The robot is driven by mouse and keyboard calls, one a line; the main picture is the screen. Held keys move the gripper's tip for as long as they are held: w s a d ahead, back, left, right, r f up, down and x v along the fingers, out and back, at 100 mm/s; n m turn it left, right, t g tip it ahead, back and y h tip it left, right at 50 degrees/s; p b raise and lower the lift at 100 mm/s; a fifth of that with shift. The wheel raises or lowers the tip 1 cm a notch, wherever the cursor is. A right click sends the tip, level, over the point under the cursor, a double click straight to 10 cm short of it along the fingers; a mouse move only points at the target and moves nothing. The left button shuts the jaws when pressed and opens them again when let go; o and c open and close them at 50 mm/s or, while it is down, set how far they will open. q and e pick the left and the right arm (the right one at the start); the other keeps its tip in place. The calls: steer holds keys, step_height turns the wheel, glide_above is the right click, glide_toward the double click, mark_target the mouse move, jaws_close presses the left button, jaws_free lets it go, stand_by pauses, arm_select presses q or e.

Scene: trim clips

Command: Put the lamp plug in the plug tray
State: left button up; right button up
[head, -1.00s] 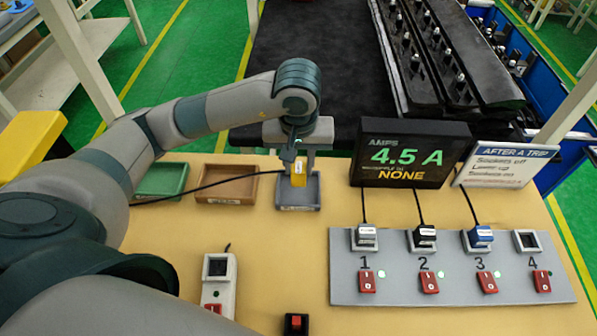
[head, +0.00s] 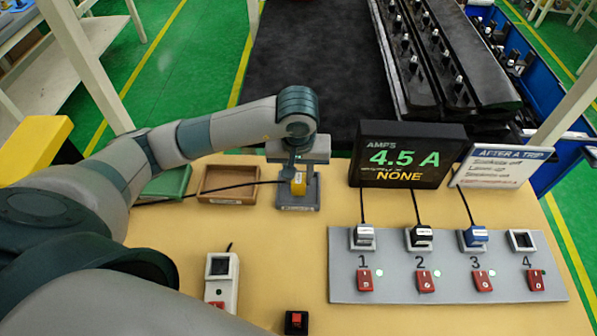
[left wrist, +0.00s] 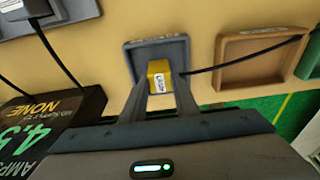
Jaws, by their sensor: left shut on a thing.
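The yellow lamp plug (head: 298,185) has a white label and a black cord running off to the left in the head view. My left gripper (head: 298,178) is shut on it and points down. The plug is at the grey tray (head: 312,196), within its outline in the head view. In the left wrist view the plug (left wrist: 160,78) sits between the two fingers, over the lower part of the grey tray (left wrist: 160,45). I cannot tell whether it touches the tray floor. The tray's label is too small to read. My right gripper is not in view.
A brown tray (head: 230,198) and a green tray (head: 168,183) stand left of the grey one. An amps display (head: 408,155) stands to its right, behind a socket panel (head: 450,290) with three plugs in and socket 4 empty. A white single-socket unit (head: 221,282) is nearer.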

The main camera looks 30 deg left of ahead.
mark_target(299, 184)
arm_select(q)
steer(key=shift+f, duration=0.1)
steer(key=shift+f+b, duration=0.15)
steer(key=shift+b, duration=0.15)
steer(key=o, duration=1.1)
steer(key=shift+r, duration=0.2)
steer(key=shift+r+p, duration=0.15)
steer(key=shift+p, duration=0.25)
steer(key=shift+r+b, duration=0.15)
steer(key=shift+b, duration=0.15)
steer(key=shift+s+d+r+b, duration=0.2)
steer(key=shift+r+b, duration=0.25)
steer(key=shift+r, duration=1.45)
steer(key=shift+s+d+r+b, duration=0.1)
steer(key=shift+s+r+b, duration=0.3)
steer(key=shift+r, duration=1.45)
steer(key=shift+s+d+r+b, duration=0.15)
steer(key=shift+r+b, duration=0.35)
steer(key=shift+r, duration=1.4)
